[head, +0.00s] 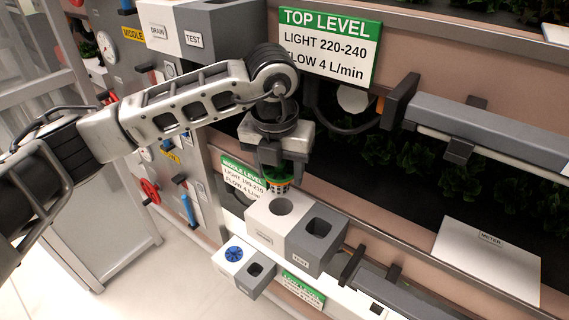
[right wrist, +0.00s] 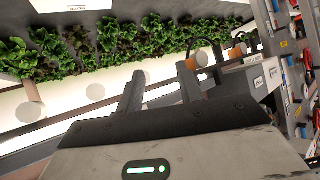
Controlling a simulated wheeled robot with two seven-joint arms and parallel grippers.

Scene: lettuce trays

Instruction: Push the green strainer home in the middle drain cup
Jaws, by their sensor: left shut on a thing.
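My left gripper (head: 280,168) points down in the head view and is shut on the green strainer (head: 278,185). The strainer shows as a small green piece with some orange, partly hidden by the fingers. It is held above the middle drain cup (head: 262,228), a white block with a round, empty hole in its top. The strainer appears apart from the hole. My right gripper (right wrist: 160,82) shows only in the right wrist view; its two fingers are spread apart with nothing between them.
A grey test cup (head: 312,243) with a square hole adjoins the middle drain cup. Below, the low drain cup holds a blue strainer (head: 234,254). The green top level sign (head: 328,46) is beside my left wrist. A white meter plate (head: 488,262) lies at right.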

